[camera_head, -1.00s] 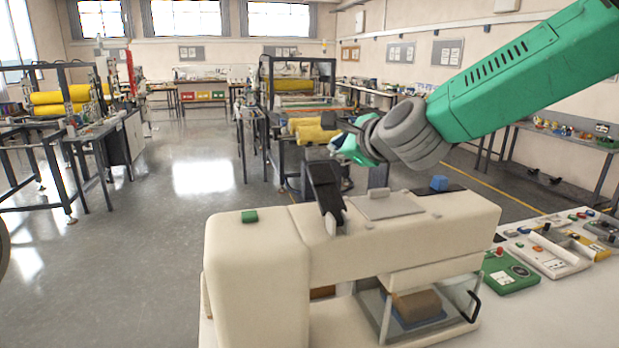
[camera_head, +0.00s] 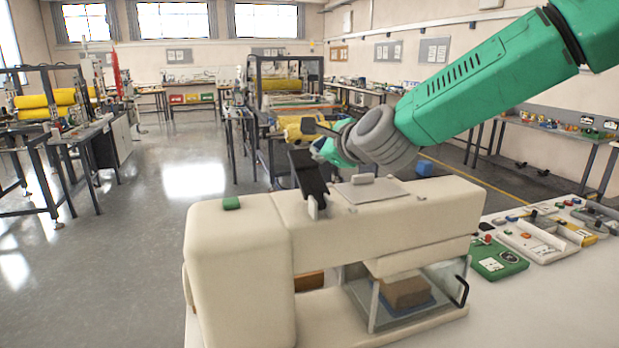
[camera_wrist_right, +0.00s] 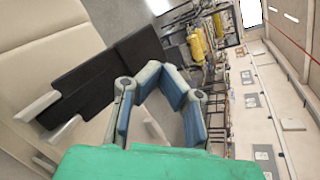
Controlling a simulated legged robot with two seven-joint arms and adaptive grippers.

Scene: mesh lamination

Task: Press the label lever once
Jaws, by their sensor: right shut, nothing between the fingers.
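The cream machine (camera_head: 400,215) stands on the white bench in the head view. A black, paddle-shaped lever (camera_head: 308,172) stands tilted up from its top, taken as the label lever. My right gripper (camera_head: 318,148) is just above and behind the lever's upper end. In the right wrist view its blue-padded fingers (camera_wrist_right: 162,70) meet at the tips and hold nothing. The black lever (camera_wrist_right: 85,88) lies left of the fingers there. I cannot tell whether they touch it. My left gripper is not in view.
A green button (camera_head: 231,203) sits on the machine's left top. A clear-sided bay with a brown block (camera_head: 405,291) is under its right end. A green board (camera_head: 498,262) and small parts lie on the bench at right. Open floor (camera_head: 190,180) lies behind.

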